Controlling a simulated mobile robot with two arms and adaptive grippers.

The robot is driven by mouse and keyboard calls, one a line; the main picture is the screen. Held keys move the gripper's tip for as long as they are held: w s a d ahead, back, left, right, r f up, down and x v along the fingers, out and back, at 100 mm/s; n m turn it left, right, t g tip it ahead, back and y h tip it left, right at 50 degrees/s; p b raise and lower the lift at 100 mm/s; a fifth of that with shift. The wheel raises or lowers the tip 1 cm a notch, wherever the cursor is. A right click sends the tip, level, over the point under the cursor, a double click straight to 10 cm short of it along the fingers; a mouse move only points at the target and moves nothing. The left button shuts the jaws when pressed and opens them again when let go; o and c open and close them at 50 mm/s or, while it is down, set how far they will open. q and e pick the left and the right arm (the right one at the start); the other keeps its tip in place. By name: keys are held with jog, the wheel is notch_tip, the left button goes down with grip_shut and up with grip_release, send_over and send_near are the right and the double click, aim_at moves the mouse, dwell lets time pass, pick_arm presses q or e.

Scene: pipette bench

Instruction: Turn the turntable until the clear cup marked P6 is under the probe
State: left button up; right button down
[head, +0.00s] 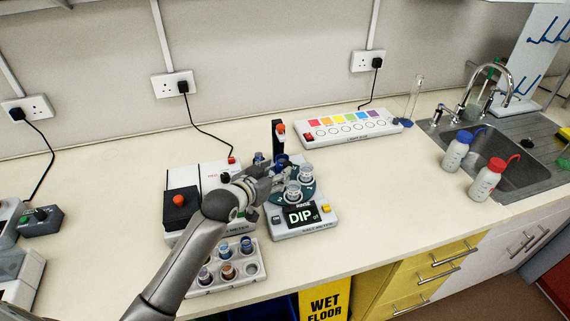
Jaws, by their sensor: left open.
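A dark post with an orange-red top (279,133) rises behind the turntable; the probe tip is not clear. My left gripper (279,178) is open at the turntable's left side and hides part of it. I cannot tell whether it touches a cup. My right gripper is out of view.
A white instrument with a red knob (179,200) stands to the left. A rack (238,281) of small cups is in front. A colour-strip box (347,125) lies behind right. Wash bottles (456,152) stand by the sink. The counter between is clear.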

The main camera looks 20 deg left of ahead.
aim_at(286, 165)
pick_arm(q)
jog(key=x, duration=0.5)
jog(key=shift+w+a+f+p, duration=0.15)
jog(key=shift+w+p, duration=0.1)
jog(key=shift+p, duration=0.05)
jog(key=shift+w+f, duration=0.1)
jog(key=shift+w, duration=0.15)
jog(key=shift+w+d+f, duration=0.15)
jog(key=shift+w+d, duration=0.05)
jog(key=shift+w, duration=0.15)
jog(key=shift+w+f, duration=0.1)
jog(key=shift+w, duration=0.05)
jog(key=c, duration=0.7)
grip_shut()
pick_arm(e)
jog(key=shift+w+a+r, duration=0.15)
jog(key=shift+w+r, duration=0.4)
